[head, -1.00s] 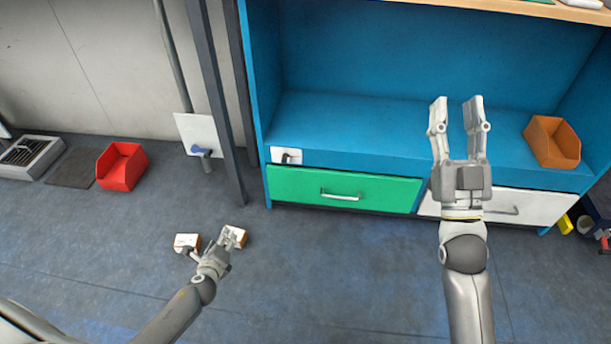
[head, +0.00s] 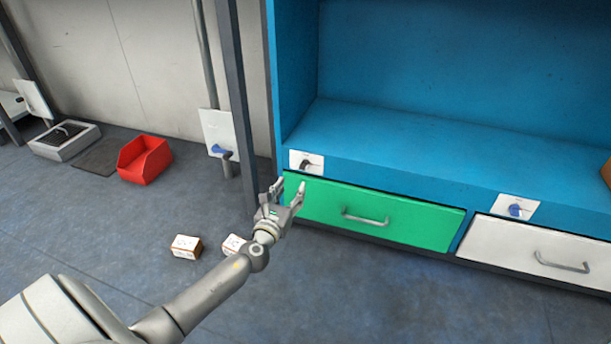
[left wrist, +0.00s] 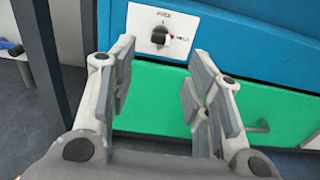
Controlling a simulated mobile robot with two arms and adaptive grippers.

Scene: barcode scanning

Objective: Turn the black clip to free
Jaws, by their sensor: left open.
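The black clip (head: 306,164) sits on a white plate (head: 293,159) on the blue edge above the green drawer. In the left wrist view the black clip (left wrist: 159,36) is ahead, between and beyond the fingertips. The plate there reads FREE at the top and what looks like HELD at the right, and the clip's light tip points right toward that second word. My left gripper (head: 289,188) is open and empty, just below and in front of the clip, apart from it. Its fingers (left wrist: 163,70) frame the green drawer front in the wrist view. My right gripper is out of view.
The green drawer (head: 380,214) is shut, with a metal handle. A white drawer (head: 535,250) with a blue clip (head: 515,209) above it is at right. A dark post (head: 238,100) stands left of the cabinet. Small boxes (head: 186,247) and a red bin (head: 145,160) are on the floor.

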